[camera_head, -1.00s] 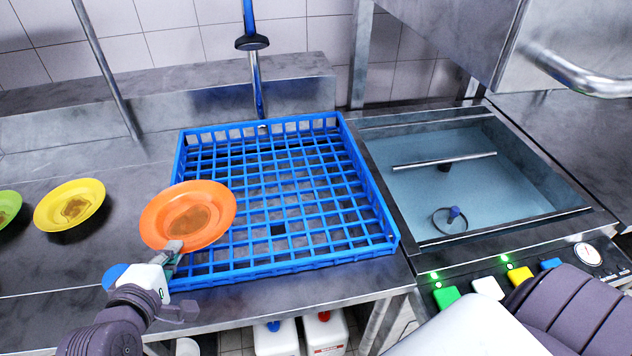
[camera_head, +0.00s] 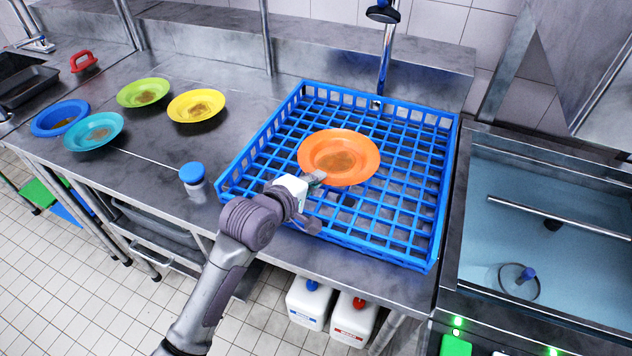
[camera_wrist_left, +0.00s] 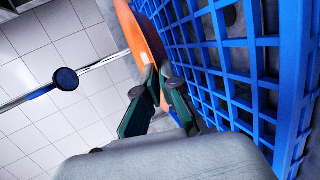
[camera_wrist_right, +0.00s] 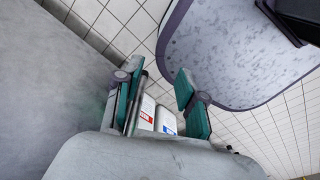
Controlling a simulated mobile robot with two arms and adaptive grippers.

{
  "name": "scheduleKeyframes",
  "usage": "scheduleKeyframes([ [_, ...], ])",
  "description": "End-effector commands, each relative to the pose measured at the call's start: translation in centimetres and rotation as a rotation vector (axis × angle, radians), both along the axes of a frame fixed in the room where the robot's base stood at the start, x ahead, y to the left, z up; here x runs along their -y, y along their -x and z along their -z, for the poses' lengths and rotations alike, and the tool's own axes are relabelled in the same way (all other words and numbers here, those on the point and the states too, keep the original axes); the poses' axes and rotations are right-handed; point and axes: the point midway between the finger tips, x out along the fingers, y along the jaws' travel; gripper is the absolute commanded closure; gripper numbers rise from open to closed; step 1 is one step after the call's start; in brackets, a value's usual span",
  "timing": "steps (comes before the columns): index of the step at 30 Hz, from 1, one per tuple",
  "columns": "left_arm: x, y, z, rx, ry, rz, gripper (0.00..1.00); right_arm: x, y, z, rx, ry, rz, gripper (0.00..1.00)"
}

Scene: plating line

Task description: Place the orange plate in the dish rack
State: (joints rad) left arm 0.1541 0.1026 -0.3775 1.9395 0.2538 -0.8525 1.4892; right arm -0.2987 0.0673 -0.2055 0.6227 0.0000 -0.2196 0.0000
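The orange plate (camera_head: 339,157) has a brown stain in its middle and shows in the head view above the blue dish rack (camera_head: 437,206). My left gripper (camera_head: 316,178) is shut on the plate's near rim. In the left wrist view the plate (camera_wrist_left: 143,38) stands edge-on between the fingertips (camera_wrist_left: 154,78), beside the rack grid (camera_wrist_left: 237,42). Whether the plate touches the grid is unclear. My right gripper (camera_wrist_right: 158,85) shows in the right wrist view only, with its fingers apart and nothing between them.
Yellow (camera_head: 196,105), green (camera_head: 143,92), turquoise (camera_head: 94,131) and blue (camera_head: 60,118) plates lie on the counter at left. A blue-capped container (camera_head: 193,180) stands left of the rack. A water-filled sink (camera_head: 540,230) is at right. A tap (camera_head: 383,12) hangs behind the rack.

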Motion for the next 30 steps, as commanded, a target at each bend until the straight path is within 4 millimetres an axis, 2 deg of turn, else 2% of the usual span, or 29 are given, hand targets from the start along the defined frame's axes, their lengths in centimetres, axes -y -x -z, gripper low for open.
scheduleKeyframes([
  [3,-1.0,-2.1,1.2,0.002,-0.003,0.0,1.0,0.2,-0.1,-0.3,0.001,0.002,-0.001,0.6],
  [8,-1.5,-3.5,2.1,0.004,0.001,0.002,1.0,0.9,-0.1,-0.3,0.001,0.011,0.0,0.6],
  [18,-1.6,-3.6,6.1,0.001,0.0,0.001,1.0,1.5,0.0,-0.9,-0.001,0.018,0.003,0.6],
  [30,-1.5,-3.6,6.6,0.002,0.003,0.001,1.0,1.5,0.2,-0.8,-0.004,0.018,0.003,0.6],
])
